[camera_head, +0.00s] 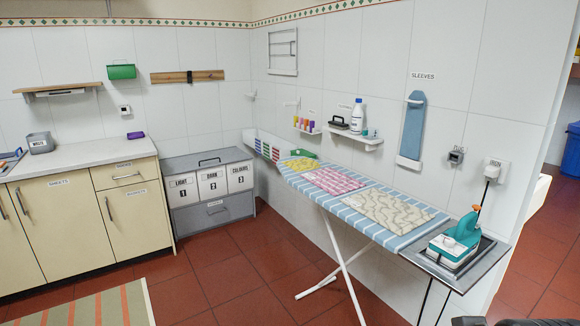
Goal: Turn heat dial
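A teal and white iron (456,241) stands on a grey metal rest (446,264) at the right end of the ironing board. Any heat dial on the iron is too small to make out. A small grey wall unit with a dark front (456,156) is mounted above the board's right end, under a small label. I cannot tell whether it carries the heat dial. Beside it is a white wall socket labelled IRON (493,170) with a dark plug and cord. My gripper cannot be made out; only dark shapes show at the bottom right edge.
The ironing board (368,229) runs along the right wall with several folded cloths on it. A wall shelf (357,138) holds a white bottle. Cabinets (62,210) and labelled bins (212,182) stand at the left and back. The red tiled floor before the board is mostly clear.

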